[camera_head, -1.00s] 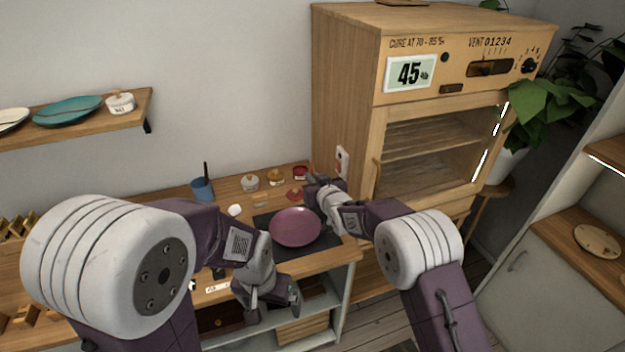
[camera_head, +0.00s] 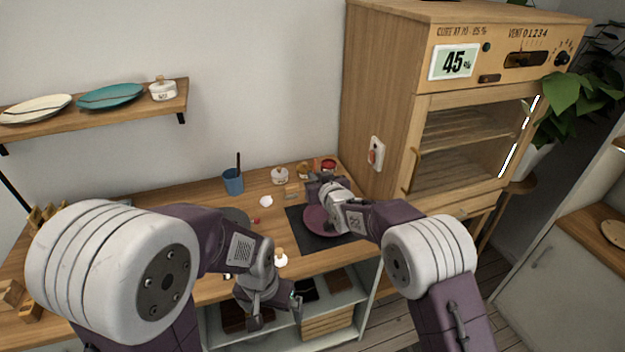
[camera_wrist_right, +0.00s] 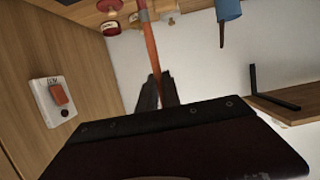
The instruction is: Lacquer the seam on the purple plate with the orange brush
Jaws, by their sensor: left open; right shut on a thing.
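The purple plate (camera_head: 314,220) lies on a black mat (camera_head: 299,238) near the front right of the wooden table. My right gripper (camera_head: 318,187) is above the plate's far side, and its wrist hides the plate's right part. In the right wrist view this gripper (camera_wrist_right: 156,92) is shut on the orange brush (camera_wrist_right: 150,48), with a metal ferrule near the picture's top edge. The bristle tip is out of that view. The plate's seam is too small to make out. My left gripper (camera_head: 272,308) is open and empty, in front of the table's front edge.
A blue cup (camera_head: 233,182) with a dark stick stands at the back of the table. Small lidded pots, including a white one (camera_head: 280,175) and a red one (camera_head: 328,164), stand right of it. A wooden curing cabinet (camera_head: 384,110) reading 45 rises at the right.

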